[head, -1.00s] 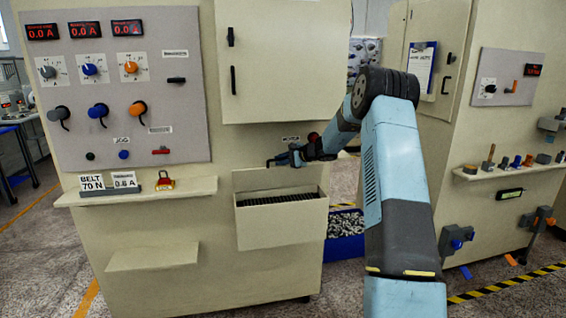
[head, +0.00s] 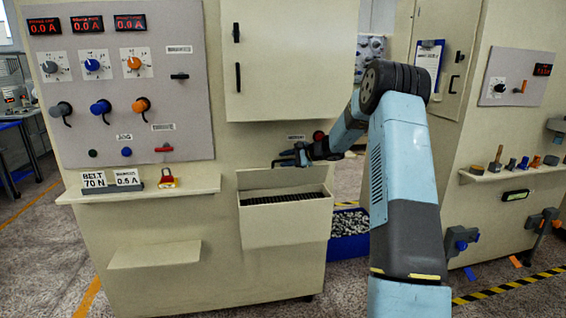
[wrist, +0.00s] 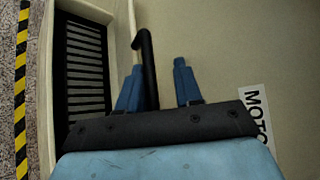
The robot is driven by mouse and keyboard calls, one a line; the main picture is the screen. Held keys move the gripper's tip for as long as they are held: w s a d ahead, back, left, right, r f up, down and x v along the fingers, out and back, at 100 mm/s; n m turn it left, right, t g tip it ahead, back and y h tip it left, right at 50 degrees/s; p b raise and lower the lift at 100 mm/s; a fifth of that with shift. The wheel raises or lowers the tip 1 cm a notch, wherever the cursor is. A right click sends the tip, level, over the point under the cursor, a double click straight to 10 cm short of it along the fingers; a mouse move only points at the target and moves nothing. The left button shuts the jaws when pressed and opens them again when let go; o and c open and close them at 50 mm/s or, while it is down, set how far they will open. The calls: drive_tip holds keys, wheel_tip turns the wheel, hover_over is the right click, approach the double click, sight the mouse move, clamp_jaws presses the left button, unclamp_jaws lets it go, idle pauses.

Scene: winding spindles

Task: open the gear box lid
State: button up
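A beige box (head: 285,225) on the cabinet front has an open top with a dark slotted interior; it also shows at the left in the wrist view (wrist: 42,110). A black hooked bar (wrist: 147,65) sits close above the box beside the beige wall. My gripper (head: 299,156) is above the box, in front of the cabinet. In the wrist view its two blue fingers (wrist: 155,80) are apart. The bar runs between them, close to the left finger, with a gap to the right one.
A control panel (head: 122,85) with knobs and levers is at left, above a narrow shelf (head: 130,193). A closed cabinet door (head: 284,60) is above my gripper. A blue bin (head: 349,246) stands on the floor right of the box. A second cabinet (head: 500,120) is at right.

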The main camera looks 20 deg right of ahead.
drive_tip(key=v, duration=1.3)
drive_tip(key=shift+d, duration=0.2)
drive_tip(key=shift+r, duration=0.15)
